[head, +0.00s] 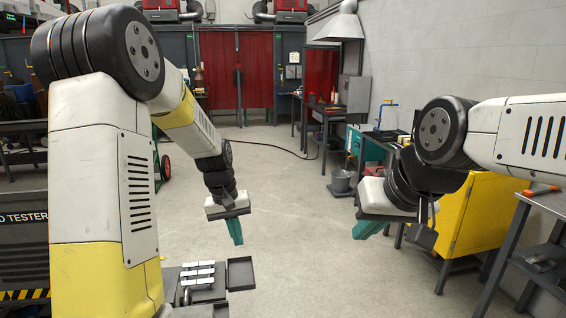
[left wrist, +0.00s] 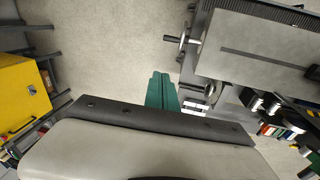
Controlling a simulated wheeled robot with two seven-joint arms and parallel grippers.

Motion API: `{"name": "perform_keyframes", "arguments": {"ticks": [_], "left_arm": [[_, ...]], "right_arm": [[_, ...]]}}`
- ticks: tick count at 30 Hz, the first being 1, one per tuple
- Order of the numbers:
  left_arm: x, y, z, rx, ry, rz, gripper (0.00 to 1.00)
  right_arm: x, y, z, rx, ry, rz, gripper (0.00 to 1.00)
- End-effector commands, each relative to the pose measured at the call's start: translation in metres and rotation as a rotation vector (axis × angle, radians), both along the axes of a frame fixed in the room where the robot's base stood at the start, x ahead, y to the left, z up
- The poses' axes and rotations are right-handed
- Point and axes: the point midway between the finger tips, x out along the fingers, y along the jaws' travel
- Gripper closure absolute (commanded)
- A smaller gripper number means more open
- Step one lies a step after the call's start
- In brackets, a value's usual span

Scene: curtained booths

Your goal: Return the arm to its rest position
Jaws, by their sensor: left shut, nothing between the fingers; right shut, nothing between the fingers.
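My left gripper (head: 235,231) hangs from the left arm left of the picture's middle in the head view. Its green fingers are together with nothing between them, and they point down. It also shows in the left wrist view (left wrist: 161,92), fingers together over the grey floor.
A tray with several light bars (head: 198,274) is below my left gripper. A yellow cabinet (head: 475,215) and a grey bench (head: 545,262) stand at the right. Red curtains (head: 236,70) hang at the back. The middle floor is clear.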

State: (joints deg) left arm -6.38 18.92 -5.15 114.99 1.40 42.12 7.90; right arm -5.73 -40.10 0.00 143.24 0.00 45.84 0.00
Motion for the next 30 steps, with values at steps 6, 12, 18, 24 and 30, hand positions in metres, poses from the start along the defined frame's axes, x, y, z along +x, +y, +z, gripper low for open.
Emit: {"name": "perform_keyframes", "arguments": {"ticks": [6,12,18,24,30], "left_arm": [[-0.055,0.006,0.089,-0.022,-0.16,-0.042,1.0],[-0.116,0.011,0.141,-0.024,-0.297,-0.086,1.0],[-0.174,0.014,0.166,-0.011,-0.421,-0.123,1.0],[-0.205,0.016,0.171,0.002,-0.489,-0.143,1.0],[-0.209,0.016,0.171,0.005,-0.5,-0.147,1.0]], "right_arm": [[0.0,0.0,0.0,0.0,0.0,0.0,1.0],[0.0,0.0,0.0,0.0,0.0,0.0,1.0],[0.0,0.0,0.0,0.0,0.0,0.0,1.0],[0.0,0.0,0.0,0.0,0.0,0.0,1.0],[0.0,0.0,0.0,0.0,0.0,0.0,1.0]]}}
